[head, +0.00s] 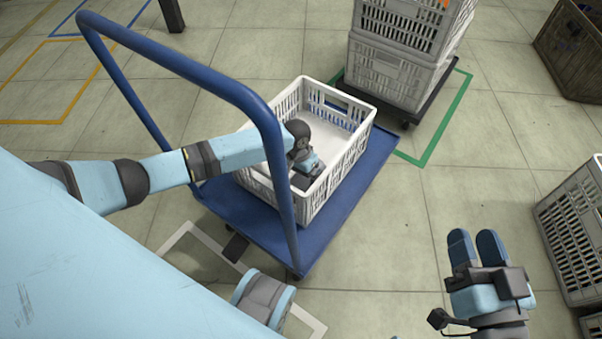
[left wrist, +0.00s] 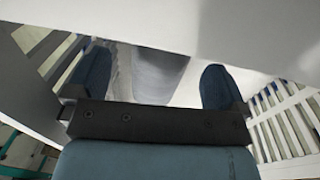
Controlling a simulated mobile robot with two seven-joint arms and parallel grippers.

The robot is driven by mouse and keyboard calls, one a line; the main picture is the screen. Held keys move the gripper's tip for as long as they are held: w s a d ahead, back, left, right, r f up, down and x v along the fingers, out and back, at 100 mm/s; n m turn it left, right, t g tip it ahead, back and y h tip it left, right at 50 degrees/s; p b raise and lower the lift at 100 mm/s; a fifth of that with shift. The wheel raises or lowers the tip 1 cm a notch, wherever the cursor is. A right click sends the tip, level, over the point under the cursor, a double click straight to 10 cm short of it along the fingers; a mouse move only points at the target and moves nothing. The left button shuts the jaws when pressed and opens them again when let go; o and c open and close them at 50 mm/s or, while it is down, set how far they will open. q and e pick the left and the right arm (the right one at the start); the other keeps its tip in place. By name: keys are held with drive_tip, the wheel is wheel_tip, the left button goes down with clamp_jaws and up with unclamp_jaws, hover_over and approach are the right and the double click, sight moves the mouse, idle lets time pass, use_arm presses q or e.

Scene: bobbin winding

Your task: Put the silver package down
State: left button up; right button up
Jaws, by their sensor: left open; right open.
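A white lattice-sided crate (head: 338,185) stands on a blue platform cart. My left gripper (head: 309,168) is down inside the crate, with its fingertips largely hidden in the head view. In the left wrist view, my left gripper (left wrist: 155,85) is open, one finger on each side of a smooth grey shape (left wrist: 158,72) that looks like the silver package. The package cannot be made out in the head view. My right gripper (head: 475,243) is empty and open by a narrow gap, over the floor at lower right.
The cart's blue handle (head: 268,125) arches beside my left arm. Stacked grey crates (head: 385,75) stand on a dolly behind, within a green floor outline. Another crate (head: 578,230) stands at the right edge and a brown crate (head: 575,50) at upper right. Floor between is clear.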

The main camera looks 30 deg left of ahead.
sight(298, 176)
use_arm(q)
drive_tip(key=shift+r, duration=0.4)
wheel_tip(298, 176, up, 12)
drive_tip(key=a+p, duration=0.1)
drive_tip(key=p, duration=0.3)
drive_tip(key=shift+p, duration=0.4)
use_arm(e)
drive_tip(key=r, duration=0.2)
drive_tip(key=r+t, duration=0.1)
drive_tip(key=r, duration=0.1)
drive_tip(key=r+t, duration=0.1)
drive_tip(key=r, duration=0.1)
drive_tip(key=shift+s+d+m, duration=0.2)
drive_tip(key=shift+d+m, duration=0.1)
drive_tip(key=shift+d, duration=0.05)
